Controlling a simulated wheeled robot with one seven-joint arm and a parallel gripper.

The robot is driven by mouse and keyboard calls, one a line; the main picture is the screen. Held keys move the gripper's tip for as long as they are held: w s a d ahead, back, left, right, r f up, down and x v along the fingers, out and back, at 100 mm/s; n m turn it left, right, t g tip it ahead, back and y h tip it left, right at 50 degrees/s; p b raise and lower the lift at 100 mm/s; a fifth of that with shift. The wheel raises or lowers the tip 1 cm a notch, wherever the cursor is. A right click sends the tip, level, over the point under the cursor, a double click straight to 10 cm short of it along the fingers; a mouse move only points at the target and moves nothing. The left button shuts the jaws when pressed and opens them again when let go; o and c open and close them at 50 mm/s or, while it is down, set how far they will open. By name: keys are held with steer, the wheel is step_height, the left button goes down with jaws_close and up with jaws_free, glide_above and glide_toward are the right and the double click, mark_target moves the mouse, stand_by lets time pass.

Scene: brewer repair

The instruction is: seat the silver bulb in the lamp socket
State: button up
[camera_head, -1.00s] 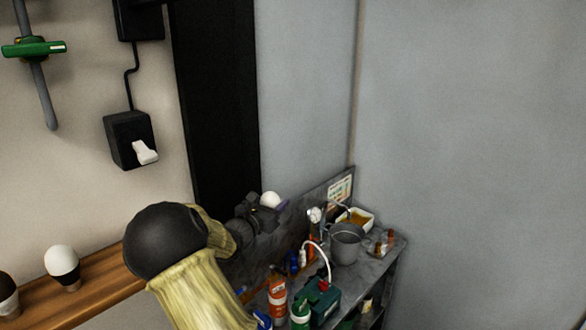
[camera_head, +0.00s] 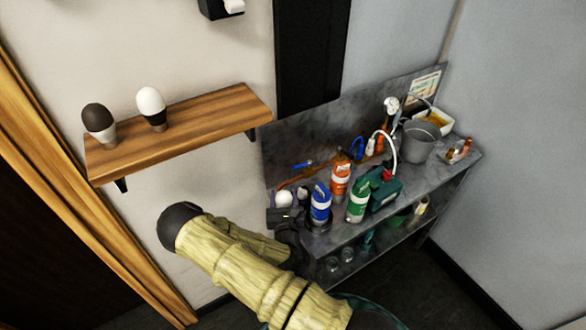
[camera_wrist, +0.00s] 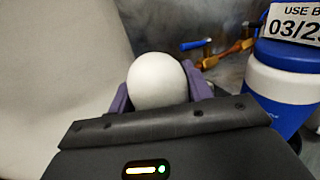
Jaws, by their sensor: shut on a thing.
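My gripper (camera_head: 285,210) is shut on a white round bulb (camera_wrist: 158,80). The bulb sits between the purple finger pads in the wrist view, and its base is hidden. In the head view the bulb also shows as a small white ball (camera_head: 284,198) at the left end of the workbench. Two other bulbs stand on the wooden shelf: one dark-topped with a pale base (camera_head: 99,122), one white-topped with a dark base (camera_head: 150,106). I cannot make out a lamp socket in either view.
The grey workbench (camera_head: 440,180) holds a blue-and-white bottle (camera_head: 320,205), an orange-and-white canister (camera_head: 340,182), a green container (camera_head: 358,204), a bucket (camera_head: 418,141) and a gauge (camera_head: 391,105). The blue-and-white bottle is close on the right in the wrist view (camera_wrist: 285,92). The wooden shelf (camera_head: 205,125) has free room at its right.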

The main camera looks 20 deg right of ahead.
steer(key=s+a+f+n+y, duration=0.2)
steer(key=s+f+y, duration=0.2)
steer(key=s+f, duration=0.2)
steer(key=shift+a+f+n+t, duration=0.3)
steer(key=shift+a+f+n, duration=0.1)
steer(key=shift+f, duration=0.3)
steer(key=shift+d, duration=0.1)
